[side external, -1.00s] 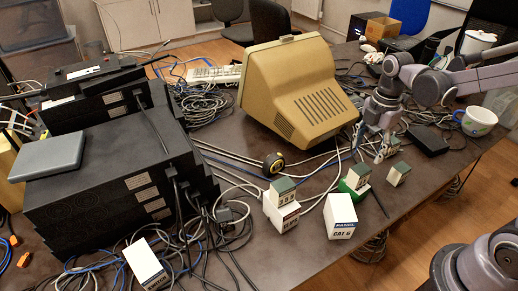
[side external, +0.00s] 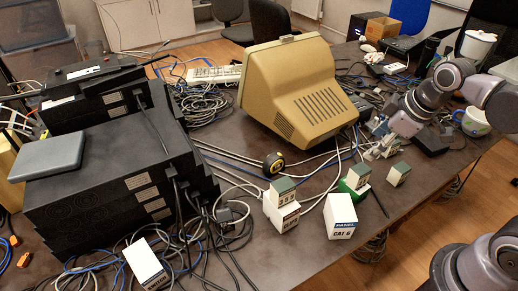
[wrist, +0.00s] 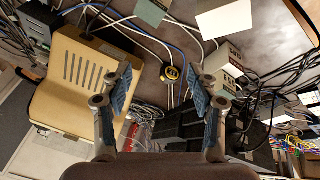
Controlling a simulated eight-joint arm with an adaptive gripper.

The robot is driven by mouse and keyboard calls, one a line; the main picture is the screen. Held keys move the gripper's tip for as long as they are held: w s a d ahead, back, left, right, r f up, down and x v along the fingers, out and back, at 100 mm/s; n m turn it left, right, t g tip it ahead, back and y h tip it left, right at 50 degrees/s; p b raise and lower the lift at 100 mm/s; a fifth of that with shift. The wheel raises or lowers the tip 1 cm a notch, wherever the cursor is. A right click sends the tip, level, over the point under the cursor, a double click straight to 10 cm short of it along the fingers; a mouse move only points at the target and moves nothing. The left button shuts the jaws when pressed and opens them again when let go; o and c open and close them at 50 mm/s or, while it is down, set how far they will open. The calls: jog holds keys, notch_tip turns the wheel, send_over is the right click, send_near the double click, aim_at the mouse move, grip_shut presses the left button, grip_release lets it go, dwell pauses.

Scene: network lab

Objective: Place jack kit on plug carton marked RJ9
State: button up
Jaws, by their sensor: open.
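Small green-and-white boxes and larger white cartons stand on the table; I cannot tell which is the jack kit or read RJ9 on any. A green box (side external: 354,180) and a small green-topped box (side external: 399,174) stand further right. A white carton marked PANEL CAT 6 (side external: 341,222) stands in front. My gripper (side external: 372,156) is open and empty behind the green box, tilted down and left. In the wrist view its fingers (wrist: 168,85) are apart.
A beige monitor (side external: 305,90) stands behind, with a yellow tape measure (side external: 273,164) before it. Stacked black equipment (side external: 115,180) fills the left. A white box (side external: 146,266) stands at the front among cables. A mug (side external: 474,121) stands right.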

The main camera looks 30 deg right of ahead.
jog(key=m, duration=0.2)
jog(key=s+a+m+t, duration=0.1)
jog(key=m, duration=0.1)
jog(key=m+t, duration=0.1)
jog(key=m, duration=0.1)
jog(key=shift+s+a+r, duration=0.15)
jog(key=shift+s+a, duration=0.25)
